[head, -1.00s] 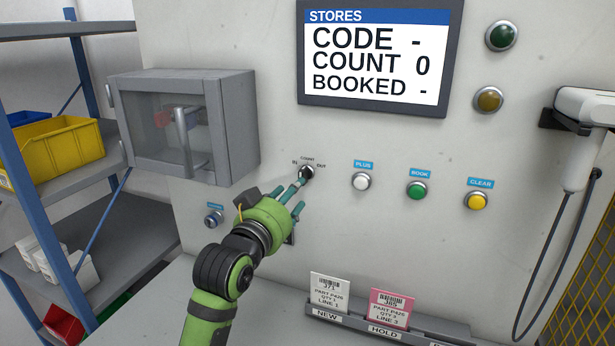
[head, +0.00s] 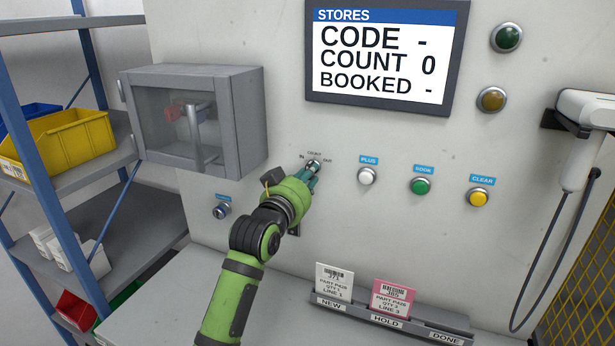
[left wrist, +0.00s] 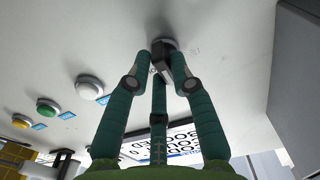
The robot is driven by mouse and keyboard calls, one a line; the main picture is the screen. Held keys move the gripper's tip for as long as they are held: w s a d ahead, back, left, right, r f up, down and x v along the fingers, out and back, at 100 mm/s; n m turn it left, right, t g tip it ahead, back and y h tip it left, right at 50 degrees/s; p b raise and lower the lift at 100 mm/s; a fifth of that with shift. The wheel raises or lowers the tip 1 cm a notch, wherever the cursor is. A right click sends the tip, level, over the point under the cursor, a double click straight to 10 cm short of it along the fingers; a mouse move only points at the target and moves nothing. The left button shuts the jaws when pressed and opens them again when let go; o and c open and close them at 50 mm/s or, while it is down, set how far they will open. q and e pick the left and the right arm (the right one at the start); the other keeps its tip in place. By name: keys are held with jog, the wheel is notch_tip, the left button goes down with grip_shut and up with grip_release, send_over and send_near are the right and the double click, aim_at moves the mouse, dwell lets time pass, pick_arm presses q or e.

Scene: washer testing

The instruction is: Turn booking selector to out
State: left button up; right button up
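The booking selector (head: 314,164) is a small dark knob on the grey wall panel, with IN at its left, COUNT above and OUT at its right. My left gripper (head: 312,177) is at the knob and partly covers it. In the left wrist view, the teal fingers (left wrist: 161,68) bend inward, their tips close together on the sides of the dark knob (left wrist: 162,49). They appear shut on it. Which mark the knob points to cannot be told. The display (head: 383,55) reads CODE -, COUNT 0, BOOKED -. My right gripper is not in view.
White PLUS (head: 367,176), green BOOK (head: 420,186) and yellow CLEAR (head: 478,197) buttons sit right of the selector. A glass-fronted box (head: 193,120) juts out at upper left. A key switch (head: 221,211) is below it. A card rack (head: 395,323) stands on the ledge.

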pick_arm(q)
grip_shut()
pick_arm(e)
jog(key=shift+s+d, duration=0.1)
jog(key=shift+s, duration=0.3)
pick_arm(q)
jog(key=shift+m, duration=0.4)
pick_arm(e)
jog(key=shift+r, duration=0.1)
pick_arm(q)
jog(key=shift+a+f+m+p, duration=0.1)
jog(key=shift+m+p, duration=0.9)
jog(key=shift+m, duration=1.8)
jog(key=shift+a+f+m+p, duration=0.1)
jog(key=shift+m+p, duration=0.85)
jog(key=shift+m, duration=1.85)
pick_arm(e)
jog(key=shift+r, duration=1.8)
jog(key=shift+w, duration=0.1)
pick_arm(q)
jog(key=o, duration=0.9)
grip_release()
